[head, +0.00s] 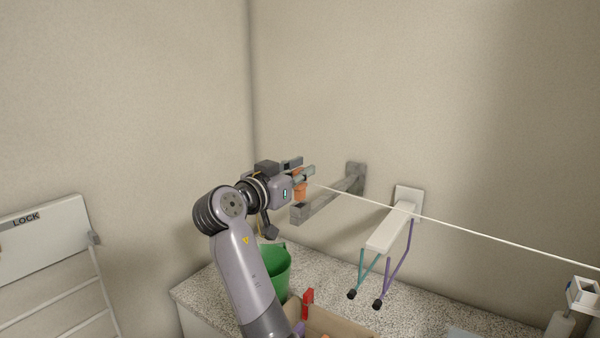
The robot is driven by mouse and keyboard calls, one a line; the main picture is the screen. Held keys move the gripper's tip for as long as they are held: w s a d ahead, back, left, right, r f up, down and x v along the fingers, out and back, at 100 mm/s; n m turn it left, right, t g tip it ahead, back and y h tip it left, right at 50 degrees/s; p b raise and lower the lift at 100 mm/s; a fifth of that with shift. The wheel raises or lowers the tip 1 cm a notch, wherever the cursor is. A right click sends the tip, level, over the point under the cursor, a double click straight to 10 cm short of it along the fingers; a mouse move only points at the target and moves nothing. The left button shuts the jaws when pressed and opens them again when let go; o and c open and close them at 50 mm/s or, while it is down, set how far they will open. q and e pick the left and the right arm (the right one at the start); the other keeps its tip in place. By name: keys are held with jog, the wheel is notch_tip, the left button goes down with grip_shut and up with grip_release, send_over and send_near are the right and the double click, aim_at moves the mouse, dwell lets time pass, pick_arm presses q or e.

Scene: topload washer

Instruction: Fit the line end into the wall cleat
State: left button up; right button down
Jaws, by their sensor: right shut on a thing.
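My right gripper (303,172) is raised near the room's corner, shut on the orange line end (300,190). Its fingers hide part of that piece. The pale line (450,231) runs taut from there to the right, sloping down the picture. A grey wall bracket (332,201), which appears to be the cleat, sticks out from the wall, and its near end lies just below the orange piece. I cannot tell whether the two touch. My left gripper is not in view.
A white wall arm (390,231) with teal and purple hangers juts out right of the bracket. Below are a speckled counter (420,318), a green bucket (276,268) and a cardboard box (342,322). A white-and-blue fitting (583,293) is at far right. A panel marked LOCK (42,240) is left.

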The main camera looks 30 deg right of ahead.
aim_at(296, 187)
jog(key=shift+f+b, duration=1.55)
jog(key=shift+f, duration=0.05)
jog(key=c, duration=1.4)
grip_release()
jog(key=shift+c, duration=0.2)
jog(key=shift+a, duration=0.1)
jog(key=v, duration=1.1)
jog(key=shift+s+a, duration=0.2)
jog(key=shift+a, duration=0.15)
jog(key=shift+f, duration=0.1)
